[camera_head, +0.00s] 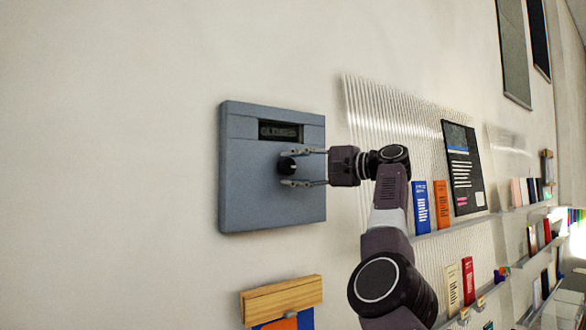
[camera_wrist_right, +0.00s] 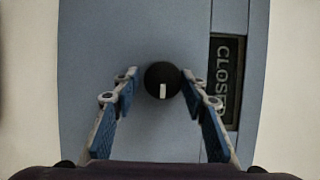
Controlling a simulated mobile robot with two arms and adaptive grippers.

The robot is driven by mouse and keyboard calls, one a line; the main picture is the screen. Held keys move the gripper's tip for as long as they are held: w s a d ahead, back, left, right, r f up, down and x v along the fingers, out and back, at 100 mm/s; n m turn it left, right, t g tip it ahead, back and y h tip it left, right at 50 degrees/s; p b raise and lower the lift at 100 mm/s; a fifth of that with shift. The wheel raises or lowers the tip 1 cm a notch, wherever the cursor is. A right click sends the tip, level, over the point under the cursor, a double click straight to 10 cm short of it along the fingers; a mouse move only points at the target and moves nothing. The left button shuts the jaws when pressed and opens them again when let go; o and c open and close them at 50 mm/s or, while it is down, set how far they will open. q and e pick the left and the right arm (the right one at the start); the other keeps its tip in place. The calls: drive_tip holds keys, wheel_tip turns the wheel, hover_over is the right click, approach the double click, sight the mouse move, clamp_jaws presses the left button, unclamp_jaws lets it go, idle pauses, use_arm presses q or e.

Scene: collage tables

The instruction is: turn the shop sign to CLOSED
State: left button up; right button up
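The shop sign is a blue-grey box (camera_head: 250,190) on the wall. Its dark window (camera_head: 280,131) near the top shows grey letters reading CLOSED. In the right wrist view the window (camera_wrist_right: 224,75) shows CLOSE, the end hidden behind a finger. Below the window is a round black knob (camera_head: 287,164) with a white mark, which also shows in the right wrist view (camera_wrist_right: 162,78). My right gripper (camera_head: 284,168) is open, one finger on each side of the knob. In the right wrist view a gap shows on the left; on the right I cannot tell if the finger touches. My left gripper is not in view.
A ribbed clear panel (camera_head: 372,130) with shelves of books and cards stands to the right, behind my right arm. A wooden block (camera_head: 281,298) is on the wall below the sign. A dark poster (camera_head: 461,168) hangs further right. The wall left of the sign is bare.

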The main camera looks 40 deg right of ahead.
drive_tip(key=shift+o, duration=1.1)
drive_tip(key=shift+r, duration=0.1)
drive_tip(key=shift+s, duration=0.1)
drive_tip(key=v, duration=1.2)
